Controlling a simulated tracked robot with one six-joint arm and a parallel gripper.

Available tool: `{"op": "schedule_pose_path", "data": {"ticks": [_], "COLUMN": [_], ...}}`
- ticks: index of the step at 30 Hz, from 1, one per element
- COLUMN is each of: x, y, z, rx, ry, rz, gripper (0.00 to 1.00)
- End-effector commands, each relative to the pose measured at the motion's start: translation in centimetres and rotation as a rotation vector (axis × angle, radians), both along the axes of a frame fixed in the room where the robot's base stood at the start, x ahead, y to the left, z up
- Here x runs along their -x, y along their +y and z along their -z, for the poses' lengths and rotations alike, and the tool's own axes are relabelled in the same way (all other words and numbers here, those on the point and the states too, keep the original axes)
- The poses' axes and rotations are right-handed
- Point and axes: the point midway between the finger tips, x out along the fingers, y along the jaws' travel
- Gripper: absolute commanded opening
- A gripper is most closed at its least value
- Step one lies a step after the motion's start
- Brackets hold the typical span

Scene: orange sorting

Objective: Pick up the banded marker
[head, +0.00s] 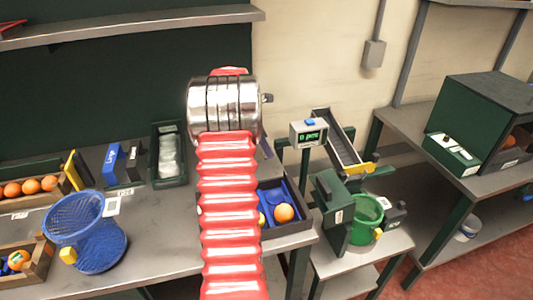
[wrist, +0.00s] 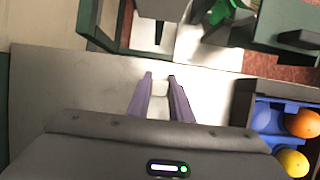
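I cannot make out the banded marker in either view; my arm hides part of the table in the head view. My gripper (wrist: 160,78) has two purple fingers, which stand apart over the grey table (wrist: 70,95) in the wrist view. A small pale patch shows between the fingers; I cannot tell whether it is a thing or the tabletop. In the head view the gripper is mostly hidden behind my arm, with a bit of purple finger (head: 267,147) showing at its right.
A dark tray (head: 297,222) with a blue insert, an orange (head: 284,212) and a yellow ball is right of my arm. A blue mesh basket (head: 88,232) stands at left.

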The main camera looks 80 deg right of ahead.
Motion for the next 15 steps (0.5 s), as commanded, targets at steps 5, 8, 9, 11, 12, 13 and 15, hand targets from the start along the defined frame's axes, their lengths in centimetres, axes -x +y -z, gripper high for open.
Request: {"op": "schedule_pose_path", "data": {"ticks": [5,8,9,11,12,13,15], "x": [0.00,-0.01,-0.01,0.00,-0.01,-0.01,-0.01], "y": [0.00,0.01,0.01,0.00,0.01,0.01,0.01], "z": [-0.01,-0.01,-0.01,-0.01,-0.01,-0.01,-0.01], "rx": [0.000,0.000,0.000,0.000,0.000,0.000,0.000], "ry": [0.000,0.000,0.000,0.000,0.000,0.000,0.000], "rz": [0.000,0.000,0.000,0.000,0.000,0.000,0.000], "gripper": [0.06,0.00,0.00,0.00,0.00,0.00,0.00]}}
